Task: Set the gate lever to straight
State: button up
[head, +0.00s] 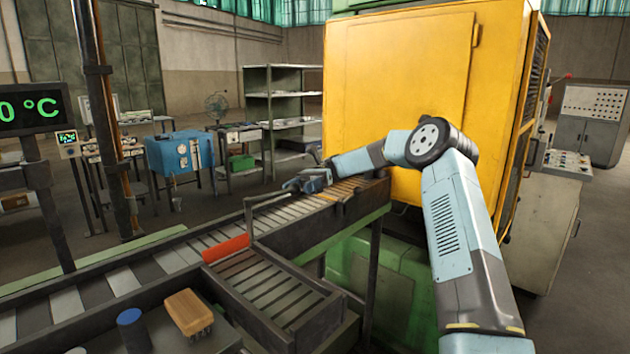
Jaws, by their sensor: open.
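An orange-red gate plate (225,249) stands at the junction of the roller conveyor (190,253) and a side chute (262,283). It lies along the chute's mouth. A thin grey bent bar (247,215) rises just beyond the plate and runs back toward my gripper; I cannot tell whether it is the gate lever. My gripper (305,183) is open, small in the view, over the far part of the conveyor. It is well beyond the gate plate, and its fingertips are hard to make out. Whether it touches the bar is unclear.
A large yellow furnace housing (400,90) stands behind my arm at the conveyor's far end. A brush (189,313) and a blue-topped cylinder (132,330) stand in front. A rusty post (105,120) rises at left. A blue cabinet (178,155) and shelves (284,105) stand behind.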

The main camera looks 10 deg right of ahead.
jog(key=v, duration=0.8)
jog(key=shift+w+d, duration=0.25)
dwell(0.4)
